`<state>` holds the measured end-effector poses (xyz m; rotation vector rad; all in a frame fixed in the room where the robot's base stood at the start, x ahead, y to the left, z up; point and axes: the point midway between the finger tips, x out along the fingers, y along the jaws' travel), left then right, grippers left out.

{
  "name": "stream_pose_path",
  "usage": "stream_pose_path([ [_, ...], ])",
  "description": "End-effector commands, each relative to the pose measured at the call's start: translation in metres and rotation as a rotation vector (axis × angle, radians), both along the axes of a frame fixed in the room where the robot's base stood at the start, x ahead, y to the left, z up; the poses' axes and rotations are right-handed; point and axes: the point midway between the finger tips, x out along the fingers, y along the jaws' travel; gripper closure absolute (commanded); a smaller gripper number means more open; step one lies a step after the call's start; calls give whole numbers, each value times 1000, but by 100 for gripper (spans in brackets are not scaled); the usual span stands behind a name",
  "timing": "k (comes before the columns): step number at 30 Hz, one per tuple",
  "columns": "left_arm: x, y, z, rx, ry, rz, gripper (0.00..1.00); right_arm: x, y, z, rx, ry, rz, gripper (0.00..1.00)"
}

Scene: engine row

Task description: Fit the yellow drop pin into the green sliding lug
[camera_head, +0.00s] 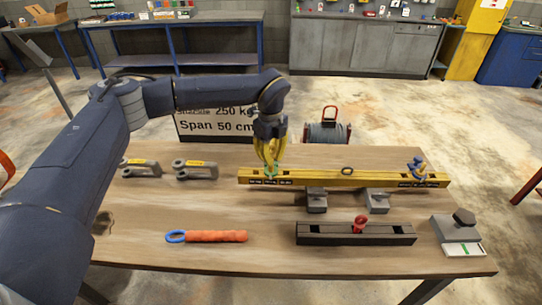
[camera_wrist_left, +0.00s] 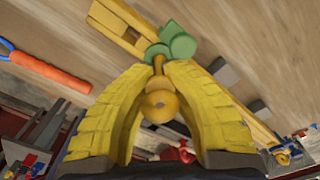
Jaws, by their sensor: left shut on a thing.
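The long yellow beam (camera_head: 330,178) lies across the table on two grey blocks. The green sliding lug (camera_head: 270,171) sits on the beam near its left end; it also shows in the left wrist view (camera_wrist_left: 178,46). My left gripper (camera_head: 270,158), with yellow fingers, is right above the lug. In the left wrist view its fingers (camera_wrist_left: 160,100) are closed around the yellow drop pin (camera_wrist_left: 160,106), whose round head faces the camera. The pin's thin shank points to the green lug and overlaps its edge; I cannot tell whether it is inside the lug. My right gripper is not in view.
A blue lug (camera_head: 417,170) sits at the beam's right end, and a dark ring (camera_head: 346,171) at its middle. In front are a black rail (camera_head: 355,234) with a red knob, an orange-handled tool (camera_head: 215,236) and a grey block (camera_head: 458,232). Grey shackles (camera_head: 195,170) stand left.

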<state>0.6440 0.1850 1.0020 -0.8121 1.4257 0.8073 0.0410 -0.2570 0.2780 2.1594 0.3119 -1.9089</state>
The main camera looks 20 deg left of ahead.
Motion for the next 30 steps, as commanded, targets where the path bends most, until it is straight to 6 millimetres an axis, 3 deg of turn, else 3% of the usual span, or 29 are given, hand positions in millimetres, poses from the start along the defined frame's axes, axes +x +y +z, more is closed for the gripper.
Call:
stream_pose_path([
  [17, 0, 0, -12, 0, 1, 0, 100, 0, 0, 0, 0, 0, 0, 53],
  [18, 0, 0, -12, 0, 0, 0, 86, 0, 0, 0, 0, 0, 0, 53],
  [24, 0, 0, -12, 1, -1, 0, 65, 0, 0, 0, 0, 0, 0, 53],
  [30, 0, 0, -13, 1, -1, 0, 65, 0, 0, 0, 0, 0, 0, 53],
])
